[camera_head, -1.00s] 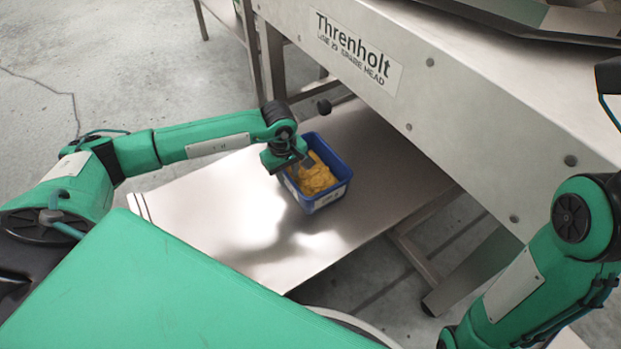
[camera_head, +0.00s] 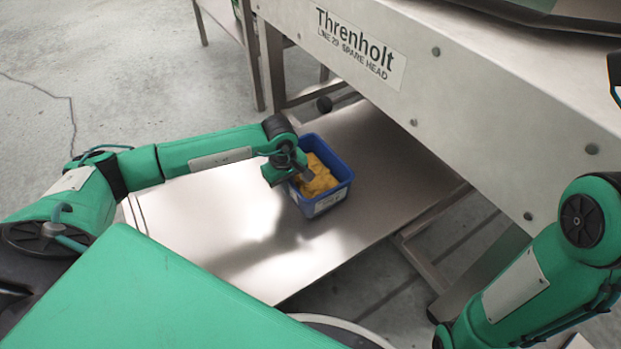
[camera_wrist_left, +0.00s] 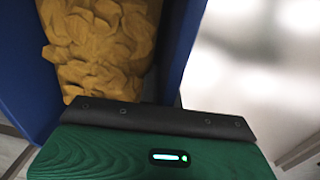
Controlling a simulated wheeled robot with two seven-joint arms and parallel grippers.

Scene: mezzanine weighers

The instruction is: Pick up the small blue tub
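The small blue tub (camera_head: 330,200) stands on the steel shelf, filled with yellow-orange crinkled pieces (camera_head: 318,178). My left gripper (camera_head: 300,175) is at the tub's left wall, pointing down, with a grey finger tip over the inside of the tub. In the left wrist view, the blue tub wall (camera_wrist_left: 183,45) runs down to the dark edge of the gripper, with the pieces (camera_wrist_left: 100,45) to its left. The other finger is hidden, so I cannot tell whether the fingers grip the wall. My right gripper is out of view; only its arm shows at the right.
The steel shelf (camera_head: 225,225) is bare around the tub. A large machine housing labelled Threnholt (camera_head: 470,90) overhangs the shelf's far right side. Concrete floor lies to the left.

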